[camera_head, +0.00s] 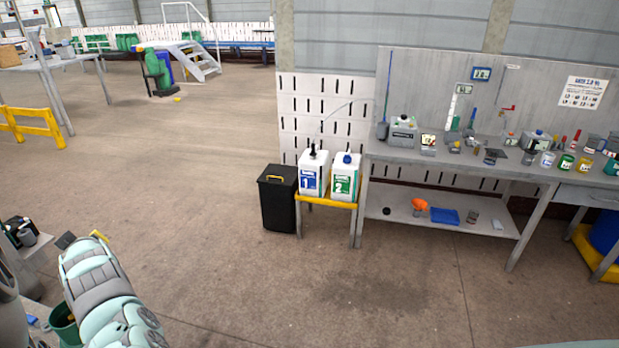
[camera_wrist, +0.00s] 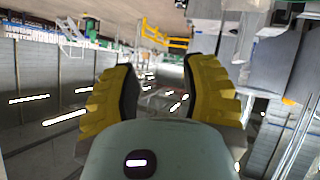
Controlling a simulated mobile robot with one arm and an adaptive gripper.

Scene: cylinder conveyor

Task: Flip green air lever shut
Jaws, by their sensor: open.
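No green air lever can be told for certain. My arm is at the lower left of the head view, far from the panel.
The workbench (camera_head: 400,160) carries several jars, tools and small devices. Two white canisters, one blue-labelled (camera_head: 312,178) and one green-labelled (camera_head: 344,182), stand on a yellow stand (camera_head: 330,203) beside a black bin (camera_head: 278,205). The floor in front is clear.

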